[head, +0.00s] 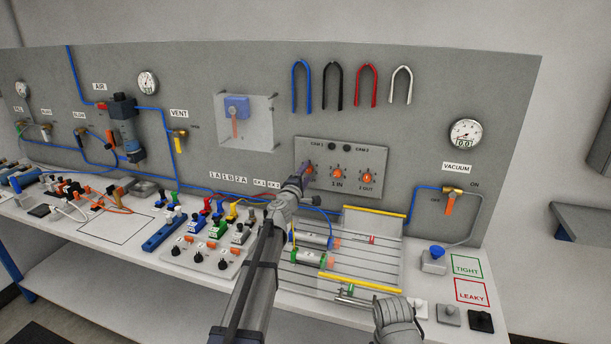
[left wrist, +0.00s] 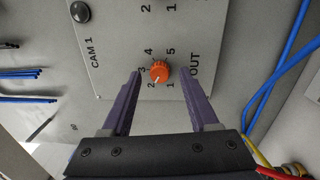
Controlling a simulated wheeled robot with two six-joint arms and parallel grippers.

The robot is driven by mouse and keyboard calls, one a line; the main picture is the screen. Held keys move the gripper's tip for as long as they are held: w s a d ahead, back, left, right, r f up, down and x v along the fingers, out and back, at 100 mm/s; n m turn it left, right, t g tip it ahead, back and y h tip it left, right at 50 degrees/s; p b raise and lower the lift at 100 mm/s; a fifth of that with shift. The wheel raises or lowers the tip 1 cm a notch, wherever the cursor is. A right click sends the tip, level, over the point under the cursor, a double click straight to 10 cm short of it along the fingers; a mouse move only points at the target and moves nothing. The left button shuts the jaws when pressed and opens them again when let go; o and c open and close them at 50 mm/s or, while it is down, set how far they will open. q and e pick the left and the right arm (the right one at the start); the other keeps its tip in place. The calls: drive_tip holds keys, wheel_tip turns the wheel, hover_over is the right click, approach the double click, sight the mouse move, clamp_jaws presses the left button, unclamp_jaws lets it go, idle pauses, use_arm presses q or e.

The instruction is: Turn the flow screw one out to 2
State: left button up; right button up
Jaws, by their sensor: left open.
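The flow panel (head: 341,152) is a grey plate on the upright board, with orange knobs labelled 1 IN and 2 OUT. A leftmost orange knob (head: 309,169) is partly hidden by my left gripper (head: 302,177). In the left wrist view this orange knob (left wrist: 160,72) has a ring of numbers 1 to 5 and OUT beside it. Its pale mark points down and slightly left, near the 2. My left gripper (left wrist: 160,76) is open, with a purple finger on each side of the knob and gaps visible. Whether the fingertips reach around it is unclear.
Below the panel are a slotted plate (head: 385,262) with cylinders and yellow bars, and colored valves (head: 205,225). Blue tubing (left wrist: 285,75) runs right of the panel in the left wrist view. A vacuum gauge (head: 465,134) and lever (head: 450,204) are on the right.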

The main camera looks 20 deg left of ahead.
use_arm(q)
drive_tip(key=s, duration=0.7)
drive_tip(key=shift+s+a+f, duration=0.15)
drive_tip(key=shift+s+a, duration=0.05)
drive_tip(key=shift+s, duration=0.2)
